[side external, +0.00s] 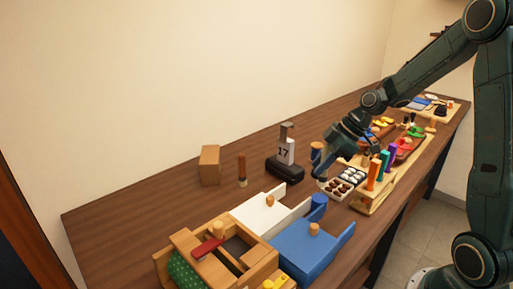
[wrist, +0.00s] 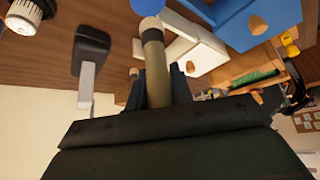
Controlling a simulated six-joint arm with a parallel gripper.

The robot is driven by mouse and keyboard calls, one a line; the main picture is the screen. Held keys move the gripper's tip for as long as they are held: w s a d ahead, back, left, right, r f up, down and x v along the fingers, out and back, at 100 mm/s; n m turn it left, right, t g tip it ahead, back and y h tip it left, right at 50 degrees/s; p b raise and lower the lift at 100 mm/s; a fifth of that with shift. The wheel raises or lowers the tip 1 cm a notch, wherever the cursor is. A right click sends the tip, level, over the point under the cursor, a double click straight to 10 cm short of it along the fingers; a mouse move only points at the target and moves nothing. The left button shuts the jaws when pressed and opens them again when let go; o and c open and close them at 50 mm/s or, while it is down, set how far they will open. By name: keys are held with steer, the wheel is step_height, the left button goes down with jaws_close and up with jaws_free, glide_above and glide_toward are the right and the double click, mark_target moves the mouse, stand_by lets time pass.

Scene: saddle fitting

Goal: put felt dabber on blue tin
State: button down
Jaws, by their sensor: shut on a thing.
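The felt dabber (wrist: 155,62), a tan stick with a pale rounded head, is between my gripper's fingers (wrist: 157,88) in the wrist view. My gripper is shut on its stick, and the head points away from the fingers. In the side view my gripper (side external: 325,162) hangs above the bench, and the dabber's outline is hard to make out. A short blue cylinder (side external: 318,203), which looks like the blue tin, stands by the ends of the white and blue boxes, nearer the camera than my gripper. Its top is too small to read.
A white box (side external: 265,215) and a blue box (side external: 305,250) with knobs stand beside a wooden box (side external: 185,240). A tray of round pieces (side external: 346,183) and bright upright cylinders (side external: 373,172) stand close to my gripper. A black stand marked 17 (side external: 285,167) is left of it.

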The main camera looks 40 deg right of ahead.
steer(key=shift+f, duration=2.1)
steer(key=shift+f, duration=0.15)
steer(key=c, duration=1.2)
jaws_free()
steer(key=shift+c, duration=0.2)
steer(key=shift+d+r, duration=0.15)
steer(key=shift+r, duration=0.25)
steer(key=v, duration=1.1)
steer(key=shift+s+r, duration=0.15)
steer(key=shift+r, duration=0.05)
